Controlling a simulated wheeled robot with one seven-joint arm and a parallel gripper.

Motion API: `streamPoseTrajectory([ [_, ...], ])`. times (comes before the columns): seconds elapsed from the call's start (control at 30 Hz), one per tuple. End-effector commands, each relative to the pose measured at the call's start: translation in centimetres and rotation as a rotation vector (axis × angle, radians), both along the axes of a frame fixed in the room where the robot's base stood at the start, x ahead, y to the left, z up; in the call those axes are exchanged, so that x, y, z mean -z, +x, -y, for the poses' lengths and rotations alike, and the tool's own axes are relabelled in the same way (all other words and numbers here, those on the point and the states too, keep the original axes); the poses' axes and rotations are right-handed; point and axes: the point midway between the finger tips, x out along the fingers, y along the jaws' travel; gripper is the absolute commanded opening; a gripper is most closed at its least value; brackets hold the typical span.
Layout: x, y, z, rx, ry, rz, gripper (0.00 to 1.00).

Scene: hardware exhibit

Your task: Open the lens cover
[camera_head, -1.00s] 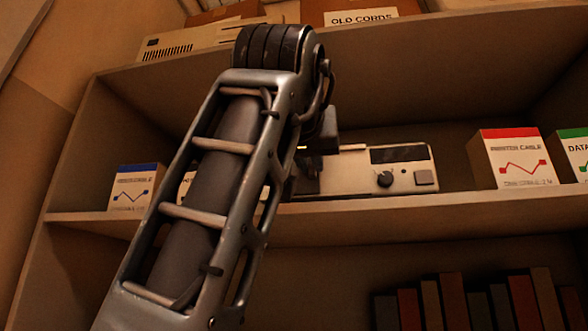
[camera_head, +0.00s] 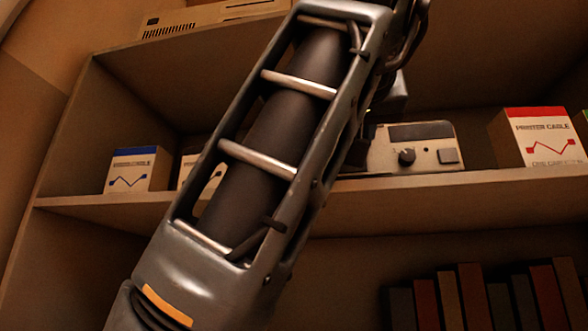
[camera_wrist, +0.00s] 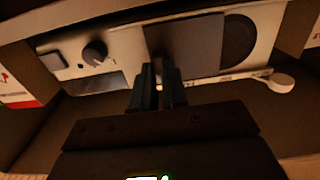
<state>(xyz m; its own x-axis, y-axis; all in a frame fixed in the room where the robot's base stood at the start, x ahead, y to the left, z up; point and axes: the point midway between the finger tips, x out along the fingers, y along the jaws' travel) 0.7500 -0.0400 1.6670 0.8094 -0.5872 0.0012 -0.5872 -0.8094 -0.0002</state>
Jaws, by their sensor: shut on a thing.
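The device (camera_head: 420,158) is a pale box with a dark knob and a grey button on the middle shelf; its left part is hidden behind my arm. In the wrist view the device (camera_wrist: 122,62) shows its front with a flat grey square panel, which looks like the lens cover (camera_wrist: 190,45). A dark round opening (camera_wrist: 238,36) shows just right of the panel. My gripper (camera_wrist: 168,72) is shut at the panel's lower edge in that view, on what seems to be the lens cover; the exact contact is dark. In the head view the fingertips are hidden.
A red-topped printer cable box (camera_head: 540,138) stands right of the device. A blue-topped box (camera_head: 130,172) stands on the left of the shelf (camera_head: 400,190). Books (camera_head: 470,295) fill the lower right shelf. A pale rounded tab (camera_wrist: 282,82) sticks out beside the device.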

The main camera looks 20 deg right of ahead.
Motion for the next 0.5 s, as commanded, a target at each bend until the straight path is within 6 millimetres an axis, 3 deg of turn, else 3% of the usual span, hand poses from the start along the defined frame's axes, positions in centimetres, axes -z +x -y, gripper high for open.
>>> streamPoseTrajectory([
  [0.13, -0.01, -1.02, 1.62, 0.003, 0.0, 0.001, 0.0],
  [0.47, -0.06, -1.19, 1.85, 0.001, -0.003, 0.0, 0.0],
  [0.5, -0.07, -1.19, 1.85, 0.001, -0.003, 0.0, 0.14],
])
